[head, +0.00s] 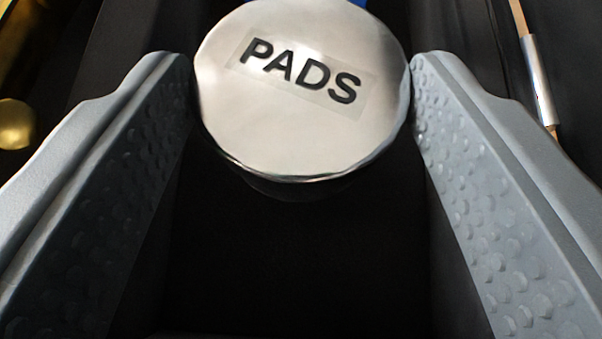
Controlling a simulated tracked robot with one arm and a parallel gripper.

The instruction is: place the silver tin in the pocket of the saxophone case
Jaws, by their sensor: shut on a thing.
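The silver tin (290,130) is round and shiny, with a label reading "PADS" on its lid. It is at the top middle of the head view. My gripper (303,85) is shut on the tin, with one grey textured finger touching each side near the fingertips. Dark, black surfaces lie below and around the tin, and they look like the inside of the saxophone case (300,260). I cannot tell whether the tin touches the surface under it, as its underside is hidden.
A gold, brass-like part (15,123) shows at the left edge. A silver cylindrical fitting (537,80) lies on a brown edge at the upper right. A small bit of blue (357,3) shows behind the tin. Dark walls rise close on both sides.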

